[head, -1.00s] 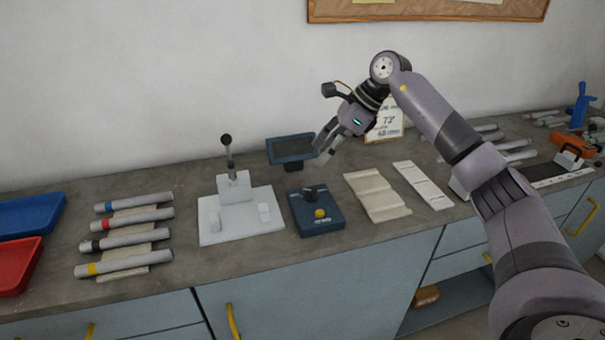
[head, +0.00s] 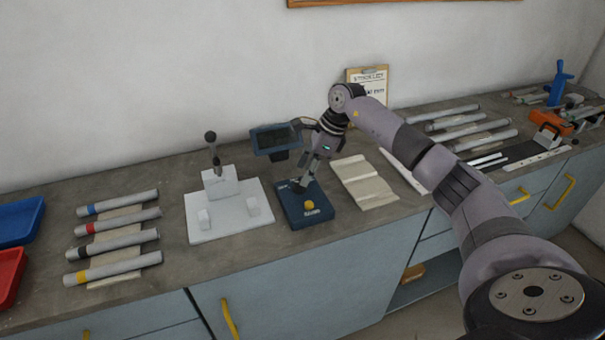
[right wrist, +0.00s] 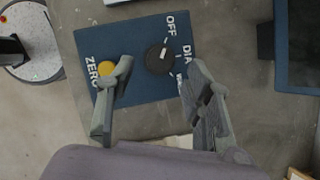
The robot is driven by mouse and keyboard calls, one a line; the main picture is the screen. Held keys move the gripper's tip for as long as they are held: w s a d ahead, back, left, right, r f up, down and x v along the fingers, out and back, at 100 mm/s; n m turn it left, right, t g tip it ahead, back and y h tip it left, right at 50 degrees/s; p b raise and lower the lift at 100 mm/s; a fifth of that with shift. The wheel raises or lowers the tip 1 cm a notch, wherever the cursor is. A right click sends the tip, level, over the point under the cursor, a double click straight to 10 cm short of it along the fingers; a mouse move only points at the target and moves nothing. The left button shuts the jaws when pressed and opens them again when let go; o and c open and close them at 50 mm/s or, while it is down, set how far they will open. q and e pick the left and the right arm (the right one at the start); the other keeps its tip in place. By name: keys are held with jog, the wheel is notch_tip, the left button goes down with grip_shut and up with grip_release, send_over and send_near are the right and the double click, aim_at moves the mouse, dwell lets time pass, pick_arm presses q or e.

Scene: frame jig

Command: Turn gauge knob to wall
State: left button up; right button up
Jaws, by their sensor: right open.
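The blue gauge box (head: 316,210) sits on the counter, with a yellow ZERO button (head: 308,204) on its front. In the right wrist view its round black knob (right wrist: 160,59) shows, with OFF, DIA and partly hidden WALL labels around it. The white mark on the knob appears to point toward OFF. My right gripper (head: 304,182) points down over the box. In the right wrist view the open gripper (right wrist: 158,78) has its fingers apart, one near the yellow button and one by the labels, with the knob ahead between them. Contact cannot be told. My left gripper is not in view.
A dark display screen (head: 281,138) stands behind the box. A white stand (head: 230,215) with a black-topped lever is to its left, a beige grooved block (head: 362,182) to its right. Several tubes (head: 115,240) lie at the left, beside blue and red trays.

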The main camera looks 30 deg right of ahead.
jog(key=shift+x, duration=1.15)
jog(key=shift+w+a+f+p, duration=0.1)
jog(key=shift+f+p, duration=0.2)
jog(key=shift+f, duration=0.2)
grip_shut()
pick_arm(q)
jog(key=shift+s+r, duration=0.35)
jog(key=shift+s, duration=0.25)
